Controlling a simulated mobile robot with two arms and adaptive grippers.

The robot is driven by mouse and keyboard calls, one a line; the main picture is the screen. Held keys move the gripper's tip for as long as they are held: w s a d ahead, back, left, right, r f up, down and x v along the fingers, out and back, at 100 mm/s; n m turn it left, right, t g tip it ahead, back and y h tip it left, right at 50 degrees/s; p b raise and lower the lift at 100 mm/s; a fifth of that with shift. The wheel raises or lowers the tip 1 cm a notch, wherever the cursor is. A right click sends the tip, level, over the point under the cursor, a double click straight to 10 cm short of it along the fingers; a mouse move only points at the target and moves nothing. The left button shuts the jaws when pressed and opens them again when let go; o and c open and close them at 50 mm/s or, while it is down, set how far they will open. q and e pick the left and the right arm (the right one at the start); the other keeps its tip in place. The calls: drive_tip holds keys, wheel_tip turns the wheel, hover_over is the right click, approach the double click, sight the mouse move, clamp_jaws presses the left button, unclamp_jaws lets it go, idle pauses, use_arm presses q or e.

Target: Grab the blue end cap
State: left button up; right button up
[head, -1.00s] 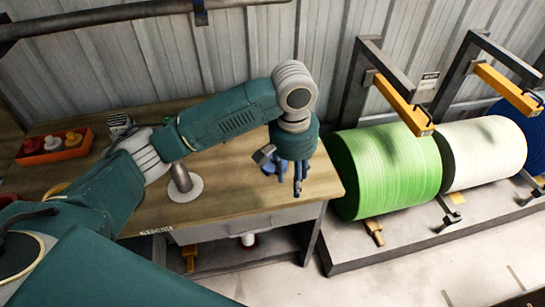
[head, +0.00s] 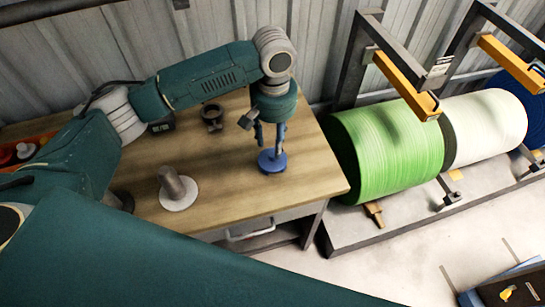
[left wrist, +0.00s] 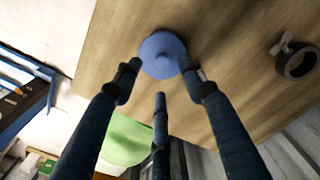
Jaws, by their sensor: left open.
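The blue end cap (head: 272,162) is a round disc with a raised middle, lying on the wooden workbench (head: 235,205) near its right end. My left gripper (head: 270,145) points down right above it, with its fingers spread. In the left wrist view the blue end cap (left wrist: 160,45) shows just beyond the open fingertips (left wrist: 160,78), roughly centred between the two outer fingers. Nothing is held. I cannot tell whether a fingertip touches the cap. My right gripper is not in view.
A grey disc with an upright post (head: 178,192) stands on the bench, left of the cap. A dark ring-shaped part (head: 212,117) lies behind. An orange tray (head: 40,148) is at far left. Green (head: 388,150) and white (head: 485,130) rolls stand right of the bench.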

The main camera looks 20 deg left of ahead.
sight(272, 154)
use_arm(q)
drive_tip(key=shift+a+f, duration=0.1)
drive_tip(key=shift+f, duration=0.3)
wheel_tip(272, 154, down, 4)
drive_tip(key=shift+w+a+r+p, duration=0.1)
drive_tip(key=shift+a+r+p, duration=0.05)
drive_tip(key=shift+p, duration=0.45)
drive_tip(key=shift+f, duration=0.45)
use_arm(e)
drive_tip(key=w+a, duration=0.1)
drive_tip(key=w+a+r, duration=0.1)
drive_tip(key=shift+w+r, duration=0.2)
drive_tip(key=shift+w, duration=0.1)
use_arm(q)
drive_tip(key=c, duration=0.9)
clamp_jaws()
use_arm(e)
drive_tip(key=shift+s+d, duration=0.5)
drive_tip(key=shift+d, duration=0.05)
